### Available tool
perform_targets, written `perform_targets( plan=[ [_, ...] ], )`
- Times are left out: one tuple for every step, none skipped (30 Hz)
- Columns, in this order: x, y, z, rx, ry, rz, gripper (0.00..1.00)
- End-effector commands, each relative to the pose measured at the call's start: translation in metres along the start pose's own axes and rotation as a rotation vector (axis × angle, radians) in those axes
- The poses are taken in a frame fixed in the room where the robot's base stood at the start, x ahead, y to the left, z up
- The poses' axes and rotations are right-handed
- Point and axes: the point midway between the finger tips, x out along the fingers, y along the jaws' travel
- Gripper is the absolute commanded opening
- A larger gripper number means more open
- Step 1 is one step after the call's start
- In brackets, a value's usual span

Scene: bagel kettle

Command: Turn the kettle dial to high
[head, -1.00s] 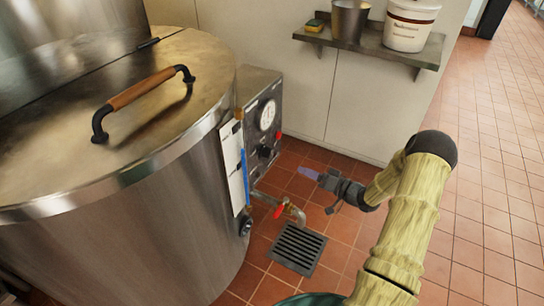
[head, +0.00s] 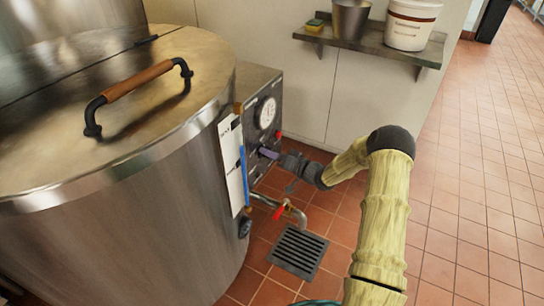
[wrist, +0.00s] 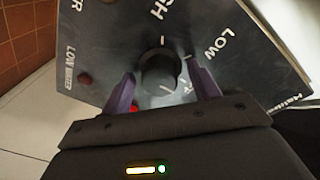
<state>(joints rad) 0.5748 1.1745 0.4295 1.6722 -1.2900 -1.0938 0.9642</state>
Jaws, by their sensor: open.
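The kettle (head: 130,220) is a large steel drum with a metal control box (head: 258,85) on its right side. The dial (wrist: 160,72) is a round black knob on the box's panel, with printed words around it; "LOW" is readable and another word at the top is cut off. I cannot tell for sure where the dial points. My gripper (wrist: 162,78) is open, its two purple fingers on either side of the dial. I cannot tell whether they touch it. In the head view, my gripper (head: 268,153) is at the panel and largely covers the dial.
A white gauge (head: 267,112) is above the dial and a red light (head: 278,134) is close by. A drain pipe with a red valve handle (head: 279,211) sits below, over a floor grate (head: 297,250). A wall shelf (head: 372,52) holds a bucket. Tiled floor on the right is free.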

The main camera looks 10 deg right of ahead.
Motion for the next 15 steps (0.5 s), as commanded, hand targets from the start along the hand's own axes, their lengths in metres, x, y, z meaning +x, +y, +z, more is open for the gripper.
perform_targets(
  plan=[
    [0.0006, 0.0000, 0.0000, 0.000, 0.000, 0.000, 0.61],
    [0.0007, 0.0000, 0.0000, 0.000, 0.000, 0.000, 0.61],
    [0.0007, -0.0001, 0.0000, 0.001, 0.000, 0.000, 0.61],
    [0.0006, -0.0002, 0.0000, 0.001, 0.000, 0.000, 0.61],
    [0.0006, -0.0002, 0.0000, 0.001, 0.000, 0.000, 0.61],
    [0.0006, -0.0002, 0.0001, 0.001, 0.000, 0.000, 0.61],
    [0.0005, -0.0002, 0.0001, 0.001, 0.000, 0.000, 0.59],
    [0.0005, -0.0002, 0.0001, 0.001, 0.000, 0.000, 0.53],
    [0.0005, -0.0002, 0.0002, 0.001, 0.000, 0.000, 0.45],
    [0.0004, -0.0002, 0.0002, 0.001, 0.000, 0.000, 0.39],
    [0.0004, -0.0002, 0.0002, 0.001, 0.000, 0.000, 0.33],
    [0.0003, -0.0002, 0.0002, 0.001, 0.000, 0.000, 0.25],
    [0.0003, -0.0002, 0.0002, 0.001, 0.000, 0.000, 0.19],
    [0.0003, -0.0002, 0.0002, 0.001, 0.000, 0.000, 0.16],
    [0.0002, -0.0001, 0.0002, 0.001, 0.000, 0.000, 0.16]
  ],
)
